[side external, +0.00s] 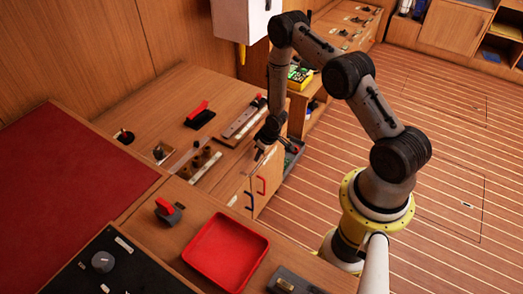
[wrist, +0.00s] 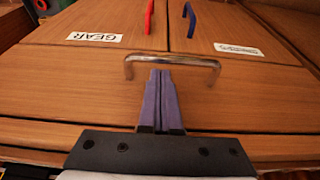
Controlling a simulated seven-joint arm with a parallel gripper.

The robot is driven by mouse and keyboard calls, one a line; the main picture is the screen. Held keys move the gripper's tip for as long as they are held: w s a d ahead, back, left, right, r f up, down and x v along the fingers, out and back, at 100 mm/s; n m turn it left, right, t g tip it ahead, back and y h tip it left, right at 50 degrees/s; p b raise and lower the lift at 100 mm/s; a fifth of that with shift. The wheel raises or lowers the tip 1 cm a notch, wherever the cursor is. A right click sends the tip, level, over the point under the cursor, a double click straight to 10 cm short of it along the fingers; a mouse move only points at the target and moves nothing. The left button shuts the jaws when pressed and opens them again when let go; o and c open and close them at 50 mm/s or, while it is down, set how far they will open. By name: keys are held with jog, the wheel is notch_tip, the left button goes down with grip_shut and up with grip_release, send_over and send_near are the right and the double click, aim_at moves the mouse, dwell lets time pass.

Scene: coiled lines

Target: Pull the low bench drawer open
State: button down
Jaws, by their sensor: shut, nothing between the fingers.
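In the wrist view, a wooden drawer front (wrist: 70,88) carries a silver bar handle (wrist: 190,61). My gripper (wrist: 161,72) has its two purple fingers pressed together, with nothing between them. The fingertips lie just below the handle bar, between its two ends; I cannot tell whether they touch it. In the side external view, my gripper (side external: 260,152) is low at the bench front, close to the cabinet doors. The silver handle cannot be made out there.
A red handle (side external: 261,185) and a blue handle (side external: 248,200) sit on the bench doors. A white GEAR label (wrist: 94,37) is beyond the silver handle. A red tray (side external: 226,252) stands on the near bench. The striped floor at right is mostly clear.

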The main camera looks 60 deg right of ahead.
jog(key=shift+x, duration=0.9)
jog(key=s, duration=2.4)
